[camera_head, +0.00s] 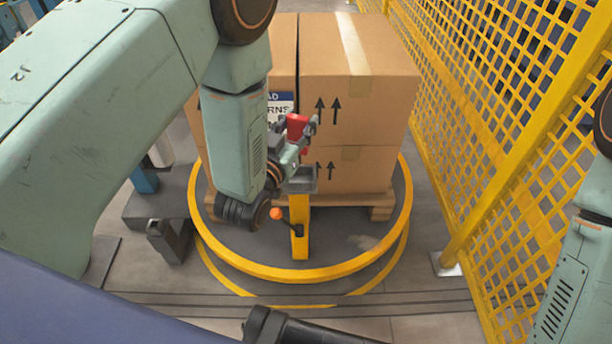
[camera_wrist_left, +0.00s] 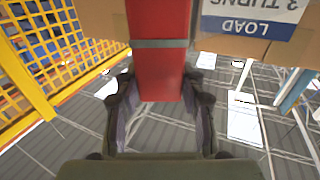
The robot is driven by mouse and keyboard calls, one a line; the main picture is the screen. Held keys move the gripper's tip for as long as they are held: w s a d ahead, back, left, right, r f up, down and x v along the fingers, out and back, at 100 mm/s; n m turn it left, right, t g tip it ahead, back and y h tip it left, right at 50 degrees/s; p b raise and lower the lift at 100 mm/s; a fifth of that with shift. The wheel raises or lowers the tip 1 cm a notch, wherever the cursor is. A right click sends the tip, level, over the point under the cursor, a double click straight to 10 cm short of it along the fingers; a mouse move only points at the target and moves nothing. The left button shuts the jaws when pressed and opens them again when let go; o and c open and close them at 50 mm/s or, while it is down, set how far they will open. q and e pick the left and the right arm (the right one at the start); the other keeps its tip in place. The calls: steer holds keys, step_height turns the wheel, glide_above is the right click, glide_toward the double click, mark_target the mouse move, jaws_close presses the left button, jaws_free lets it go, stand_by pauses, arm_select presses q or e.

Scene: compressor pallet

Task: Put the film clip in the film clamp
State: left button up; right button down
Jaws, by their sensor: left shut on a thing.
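The red film clip (camera_head: 297,126) is held in my left gripper (camera_head: 301,138), in front of the stacked boxes. In the left wrist view the clip (camera_wrist_left: 160,75) is a red block with a grey band, between the two dark fingers of the shut gripper (camera_wrist_left: 160,98). The film clamp appears to be the grey bracket (camera_head: 303,185) on a yellow post, with an orange-knobbed lever (camera_head: 277,214). The clip shows above the bracket in the head view; I cannot tell whether they touch. My left wrist partly hides this area.
Stacked cardboard boxes (camera_head: 362,100) stand on a wooden pallet (camera_head: 382,207), behind the yellow post. A round yellow ring (camera_head: 330,271) circles the pallet at low height. A yellow mesh fence (camera_head: 470,120) runs along the right. Floor to the front is mostly clear.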

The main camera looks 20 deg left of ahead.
arm_select(q)
step_height(320, 180, down, 6)
steer(key=shift+w+a+f+b, duration=0.1)
steer(key=shift+w+a+b, duration=0.05)
steer(key=shift+b, duration=1.1)
steer(key=shift+s+f, duration=0.2)
steer(key=shift+f, duration=0.15)
step_height(320, 180, down, 3)
steer(key=shift+w+f+b, duration=0.1)
steer(key=shift+w+b, duration=0.05)
steer(key=shift+b, duration=0.85)
steer(key=shift+r, duration=0.2)
steer(key=shift+f, duration=0.1)
steer(key=o, duration=1.2)
steer(key=shift+c, duration=0.2)
steer(key=shift+f, duration=0.1)
